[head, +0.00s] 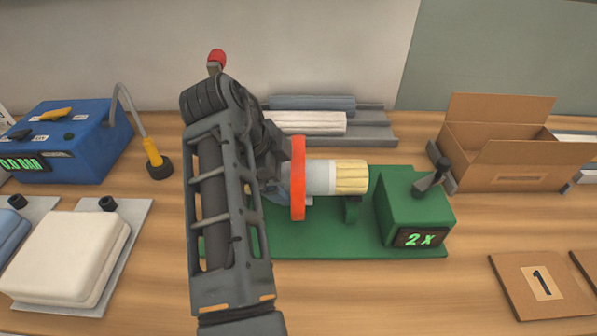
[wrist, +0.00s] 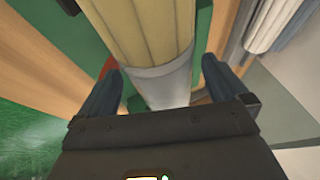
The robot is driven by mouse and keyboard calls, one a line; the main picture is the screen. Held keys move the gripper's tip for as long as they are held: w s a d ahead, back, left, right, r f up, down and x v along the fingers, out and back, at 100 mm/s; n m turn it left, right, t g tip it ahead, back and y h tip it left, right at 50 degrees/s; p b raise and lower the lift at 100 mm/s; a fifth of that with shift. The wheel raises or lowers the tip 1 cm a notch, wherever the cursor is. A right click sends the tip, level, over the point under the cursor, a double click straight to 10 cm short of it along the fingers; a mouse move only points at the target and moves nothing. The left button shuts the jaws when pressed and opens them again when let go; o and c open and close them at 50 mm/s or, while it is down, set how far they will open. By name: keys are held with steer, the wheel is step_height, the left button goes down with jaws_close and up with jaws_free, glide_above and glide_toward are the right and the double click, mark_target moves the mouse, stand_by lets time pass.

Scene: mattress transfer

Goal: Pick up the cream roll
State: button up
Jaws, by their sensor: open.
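A cream ribbed roll (head: 351,177) with a pale grey band lies level on the green machine, to the right of its orange ring. In the wrist view the cream roll (wrist: 150,30) runs down from the top edge, its grey band between my two fingers. My gripper (wrist: 160,88) is open, with a blue-grey finger on either side of the band. Gaps show between fingers and band, and I cannot tell whether either touches. In the head view my arm and the orange ring hide most of my gripper (head: 283,188).
The green machine (head: 300,245) has a box marked "2 X" at its right. Behind it, a white roll (head: 305,123) and a blue-grey roll (head: 312,102) lie on a grey rack. An open carton (head: 497,178) stands right; a blue unit (head: 75,140) and cream pad (head: 65,258) are left.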

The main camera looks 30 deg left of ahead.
steer(key=shift+x, duration=0.95)
steer(key=c, duration=1.4)
steer(key=shift+r, duration=0.1)
